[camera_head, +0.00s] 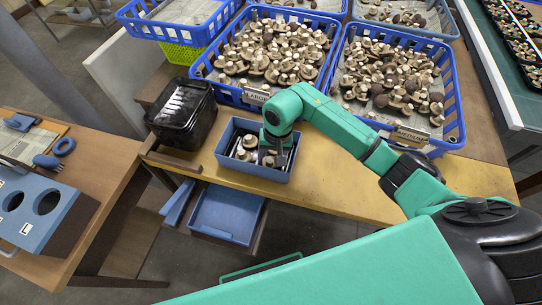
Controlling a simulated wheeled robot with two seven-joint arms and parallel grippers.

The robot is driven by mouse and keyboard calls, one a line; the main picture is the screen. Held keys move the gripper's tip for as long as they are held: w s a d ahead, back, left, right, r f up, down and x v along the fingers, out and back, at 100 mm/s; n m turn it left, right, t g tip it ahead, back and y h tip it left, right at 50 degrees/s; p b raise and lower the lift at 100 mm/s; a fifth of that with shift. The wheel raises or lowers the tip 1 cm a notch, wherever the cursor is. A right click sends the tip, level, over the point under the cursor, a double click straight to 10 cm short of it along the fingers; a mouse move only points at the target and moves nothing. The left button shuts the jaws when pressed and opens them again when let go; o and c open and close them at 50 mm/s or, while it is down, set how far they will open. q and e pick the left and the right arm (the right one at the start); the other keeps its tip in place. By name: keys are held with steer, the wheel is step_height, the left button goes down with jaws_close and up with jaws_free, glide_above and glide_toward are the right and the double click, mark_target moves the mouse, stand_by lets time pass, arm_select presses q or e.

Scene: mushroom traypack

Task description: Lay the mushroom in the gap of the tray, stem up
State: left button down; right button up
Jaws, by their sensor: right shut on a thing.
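A small blue tray (250,170) sits near the front edge of the yellow table, with several pale mushrooms (246,148) in it. My right gripper (270,158) reaches down over the right part of the tray, its fingers inside or just above it. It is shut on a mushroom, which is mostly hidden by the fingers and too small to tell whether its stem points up. The gripper and arm also hide part of the tray, so the gap cannot be made out clearly. My left gripper is not in view.
Big blue crates of mushrooms, one labelled LARGE (256,97), stand behind the tray. A black glossy bin (181,112) is at its left. An empty blue tray (228,214) sits below the table edge. The yellow tabletop (345,190) is clear at right.

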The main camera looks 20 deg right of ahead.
steer(key=o, duration=1)
steer(key=r, duration=0.4)
steer(key=d+r+b, duration=0.1)
steer(key=r, duration=0.4)
steer(key=r+b, duration=0.1)
steer(key=r, duration=0.4)
steer(key=shift+s+d+r, duration=0.25)
